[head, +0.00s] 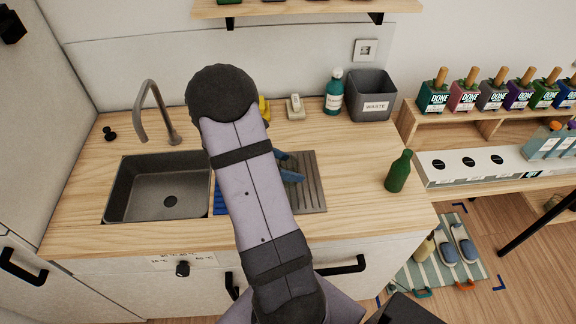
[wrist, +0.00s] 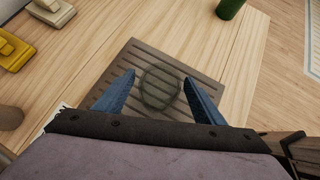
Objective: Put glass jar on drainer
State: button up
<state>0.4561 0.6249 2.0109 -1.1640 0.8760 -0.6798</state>
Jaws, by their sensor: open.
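The glass jar (wrist: 160,88) is see-through, dark greenish and round from above. In the wrist view it is on the ribbed grey drainer (wrist: 133,62), between my two blue fingers. My gripper (wrist: 161,88) is open, with a visible gap between each finger and the jar. In the head view my arm covers the jar and part of the drainer (head: 313,194). Part of my gripper (head: 287,168) shows there just right of the arm, over the drainer.
A dark sink (head: 130,190) with a grey tap (head: 150,105) lies left of the drainer. A green bottle (head: 398,172) stands to the right. A teal bottle (head: 334,92), a waste bin (head: 371,97) and a pale dispenser (head: 295,107) stand behind. The counter right of the drainer is mostly clear.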

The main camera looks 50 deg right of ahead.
jog(key=b+v, duration=0.2)
jog(key=v, duration=1)
jog(key=s+a+f+m+t+y, duration=0.1)
jog(key=a+m, duration=0.3)
jog(key=a, duration=0.4)
jog(key=s+a+f+m+t+y, duration=0.1)
jog(key=s+a+f+m+y, duration=0.2)
jog(key=a, duration=0.5)
jog(key=s+a+f+m+t+y, duration=0.1)
jog(key=s+a+m+y, duration=0.3)
jog(key=a, duration=0.5)
jog(key=shift+s+f+m, duration=0.25)
jog(key=shift+f+m, duration=0.35)
jog(key=shift+m, duration=0.6)
jog(key=shift+a, duration=0.1)
